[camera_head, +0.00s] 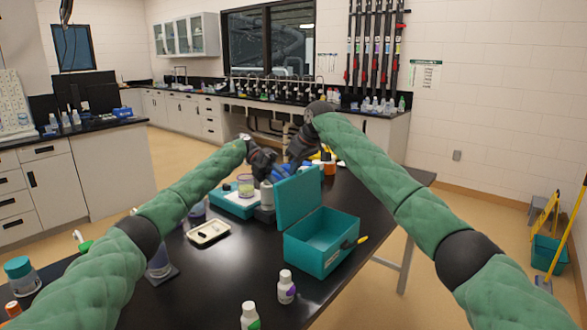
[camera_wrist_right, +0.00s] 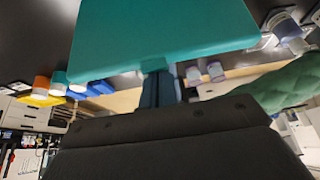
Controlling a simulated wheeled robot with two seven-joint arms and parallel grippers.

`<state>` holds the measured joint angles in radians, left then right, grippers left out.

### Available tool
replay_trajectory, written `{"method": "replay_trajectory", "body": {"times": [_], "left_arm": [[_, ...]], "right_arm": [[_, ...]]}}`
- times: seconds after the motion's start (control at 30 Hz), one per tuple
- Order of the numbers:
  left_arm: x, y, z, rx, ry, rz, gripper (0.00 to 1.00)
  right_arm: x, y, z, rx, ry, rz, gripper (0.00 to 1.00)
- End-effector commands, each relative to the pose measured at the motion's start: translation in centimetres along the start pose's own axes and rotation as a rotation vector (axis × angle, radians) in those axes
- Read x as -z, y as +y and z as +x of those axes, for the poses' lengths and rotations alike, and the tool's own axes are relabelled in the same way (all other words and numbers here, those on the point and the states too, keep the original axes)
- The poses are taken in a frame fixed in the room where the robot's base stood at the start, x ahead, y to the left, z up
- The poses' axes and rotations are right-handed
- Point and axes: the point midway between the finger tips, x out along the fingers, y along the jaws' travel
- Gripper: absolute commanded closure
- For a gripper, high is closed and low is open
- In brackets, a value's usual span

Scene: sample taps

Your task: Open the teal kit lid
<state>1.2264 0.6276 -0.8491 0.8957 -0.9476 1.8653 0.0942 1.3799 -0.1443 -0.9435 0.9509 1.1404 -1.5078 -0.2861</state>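The teal kit (camera_head: 318,245) stands on the black table, with its lid (camera_head: 298,198) raised upright at the far left side, so the box is open. The inside looks empty from here. My right gripper (camera_head: 298,158) is just behind the lid's top edge. In the right wrist view the lid (camera_wrist_right: 165,30) fills the top, and the fingers of my right gripper (camera_wrist_right: 160,88) are close together below it.
A teal tray (camera_head: 232,207) with a jar (camera_head: 245,186) lies left of the kit. A white tray (camera_head: 208,233) is nearer. Two white bottles (camera_head: 286,287) (camera_head: 250,316) stand in front. Orange and yellow items (camera_head: 329,165) stand behind. The table's right side is clear.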

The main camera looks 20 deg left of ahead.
Motion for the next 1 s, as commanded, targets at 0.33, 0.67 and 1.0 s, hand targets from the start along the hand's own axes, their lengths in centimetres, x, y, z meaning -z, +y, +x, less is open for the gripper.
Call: {"method": "replay_trajectory", "body": {"times": [0.33, 0.67, 1.0], "left_arm": [[0.1, 0.4, 0.1, -0.001, 0.001, -0.003, 0.69], [0.0, 0.1, 0.2, 0.000, 0.002, 0.000, 0.69], [0.0, -0.1, -2.4, 0.001, 0.000, 0.000, 0.69]], "right_arm": [[-0.7, 0.6, 0.4, -0.004, -0.008, 0.008, 1.00], [-0.5, 0.4, 0.5, -0.002, -0.006, 0.006, 1.00], [-0.4, 0.3, 0.4, -0.002, -0.004, 0.004, 1.00]]}}
